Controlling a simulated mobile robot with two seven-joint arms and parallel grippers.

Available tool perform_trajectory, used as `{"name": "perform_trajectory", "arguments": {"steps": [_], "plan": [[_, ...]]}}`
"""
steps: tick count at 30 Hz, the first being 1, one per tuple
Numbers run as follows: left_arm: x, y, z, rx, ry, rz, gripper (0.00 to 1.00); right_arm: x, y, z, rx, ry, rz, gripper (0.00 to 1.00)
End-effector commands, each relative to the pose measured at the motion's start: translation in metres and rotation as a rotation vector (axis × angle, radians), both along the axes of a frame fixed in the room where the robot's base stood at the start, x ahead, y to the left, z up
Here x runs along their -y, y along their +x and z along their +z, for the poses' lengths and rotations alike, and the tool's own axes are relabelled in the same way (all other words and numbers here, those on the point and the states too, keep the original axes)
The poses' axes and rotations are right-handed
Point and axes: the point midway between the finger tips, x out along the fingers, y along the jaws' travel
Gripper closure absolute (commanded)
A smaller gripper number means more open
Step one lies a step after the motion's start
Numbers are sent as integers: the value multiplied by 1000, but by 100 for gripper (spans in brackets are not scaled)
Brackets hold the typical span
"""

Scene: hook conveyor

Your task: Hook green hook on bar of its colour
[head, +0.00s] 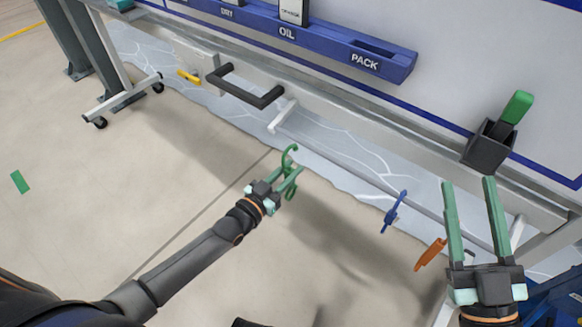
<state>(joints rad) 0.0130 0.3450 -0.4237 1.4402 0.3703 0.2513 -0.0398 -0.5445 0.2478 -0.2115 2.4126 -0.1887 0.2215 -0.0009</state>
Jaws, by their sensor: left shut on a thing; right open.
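The green hook (291,154) is in the grasp of my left gripper (279,184), with its curved end pointing up and away from the fingers. It is held in front of the long grey rail (340,158) and appears apart from it. The gripper fingers are also green, so the hook's lower part is hard to separate from them. My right gripper (467,182) is open and empty at the lower right, its fingers pointing up the picture. I cannot make out a green bar in this view.
A blue piece (395,212) and an orange piece (430,254) are near the rail at right. A yellow piece (189,76) is at upper left. A black handle (245,90) juts from the bench. A black cup (486,148) holds a green-handled tool (518,107). Floor at left is mostly clear.

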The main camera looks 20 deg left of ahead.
Motion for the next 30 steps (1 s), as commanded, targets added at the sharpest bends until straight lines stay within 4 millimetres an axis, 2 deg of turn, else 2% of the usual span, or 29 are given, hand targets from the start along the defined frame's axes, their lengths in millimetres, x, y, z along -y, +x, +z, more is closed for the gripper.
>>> {"name": "perform_trajectory", "arguments": {"steps": [30], "plan": [[-9, -23, 1, 2, -1, 0, 100, 6, 20, -65, -294, 3, -46, 50]]}}
